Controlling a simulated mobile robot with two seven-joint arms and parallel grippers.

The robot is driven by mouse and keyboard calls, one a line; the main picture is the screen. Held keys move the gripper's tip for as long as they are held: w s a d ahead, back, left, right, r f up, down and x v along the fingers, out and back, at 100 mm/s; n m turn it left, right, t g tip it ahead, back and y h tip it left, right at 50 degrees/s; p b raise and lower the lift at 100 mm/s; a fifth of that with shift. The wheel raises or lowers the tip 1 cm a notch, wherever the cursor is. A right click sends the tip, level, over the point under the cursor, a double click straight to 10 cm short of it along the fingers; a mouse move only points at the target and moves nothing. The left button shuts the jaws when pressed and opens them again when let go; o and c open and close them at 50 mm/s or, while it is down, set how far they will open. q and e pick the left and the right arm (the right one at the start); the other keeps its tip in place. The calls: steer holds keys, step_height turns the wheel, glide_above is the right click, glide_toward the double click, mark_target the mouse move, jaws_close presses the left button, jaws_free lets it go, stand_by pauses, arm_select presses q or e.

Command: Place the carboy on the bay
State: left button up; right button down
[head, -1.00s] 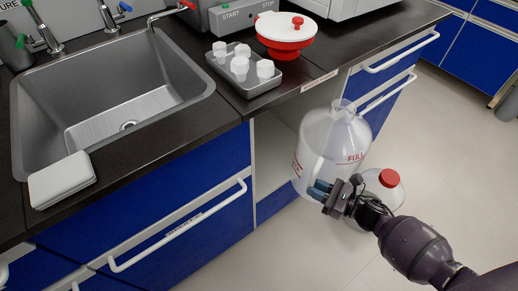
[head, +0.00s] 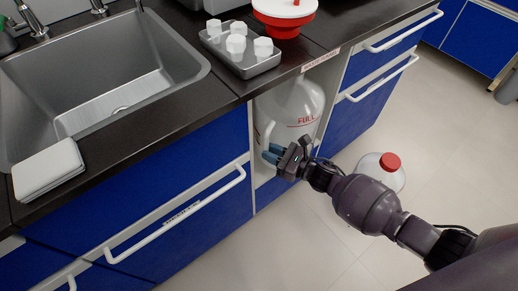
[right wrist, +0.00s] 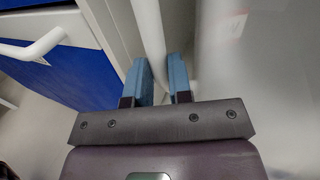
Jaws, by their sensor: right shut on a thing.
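The carboy (head: 297,103) is a large translucent white bottle with a red FULL line, upright in the open bay (head: 333,75) between the blue cabinets under the counter. The countertop hides its top. My right gripper (head: 270,153) is shut on the carboy's handle at its near left side. In the right wrist view the blue fingers (right wrist: 162,78) stand on either side of the white handle (right wrist: 150,35). Whether the carboy's base touches the bay floor cannot be told. My left gripper is not in view.
A second bottle with a red cap (head: 390,162) stands on the floor right of the bay, close to my right arm. Drawer handles (head: 180,215) stick out on both sides. A grey tray (head: 240,55) with white caps and a red-and-white funnel (head: 284,12) are on the counter above.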

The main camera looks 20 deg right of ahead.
steer(key=shift+w+a+r, duration=0.15)
steer(key=shift+w+a, duration=0.25)
steer(key=shift+w, duration=0.1)
arm_select(q)
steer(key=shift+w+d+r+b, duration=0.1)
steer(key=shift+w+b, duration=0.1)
steer(key=shift+b, duration=0.45)
arm_select(e)
steer(key=shift+w+a+f, duration=0.7)
steer(key=shift+w+a, duration=0.25)
steer(key=shift+w, duration=0.1)
steer(key=shift+f, duration=0.25)
steer(key=c, duration=1.3)
jaws_free()
steer(key=shift+s, duration=0.1)
